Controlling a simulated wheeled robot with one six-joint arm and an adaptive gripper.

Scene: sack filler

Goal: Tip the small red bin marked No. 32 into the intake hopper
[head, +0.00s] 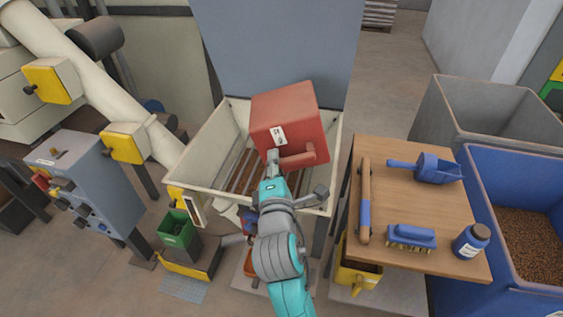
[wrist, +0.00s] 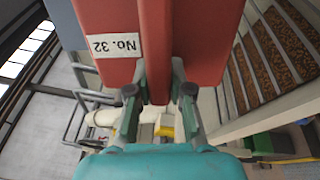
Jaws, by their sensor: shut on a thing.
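The small red bin (head: 285,112) is held over the intake hopper (head: 211,150) in the head view. Its white label faces my side, and in the wrist view the bin (wrist: 205,35) shows "No. 32" upside down. The bin is tilted, and its opening and contents are hidden from me. My gripper (wrist: 157,100) is shut on the bin's red handle (head: 298,158). The hopper is a cream tray with a slatted grate in its bottom. Through the wrist view, brown pellets (wrist: 270,55) show between the slats.
A wooden table (head: 420,208) right of the hopper holds a blue scoop (head: 428,168), a brush (head: 411,237), a blue jar (head: 471,241) and a long-handled tool (head: 365,200). A grey control cabinet (head: 95,185) stands left. A large blue bin (head: 480,200) of pellets stands far right.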

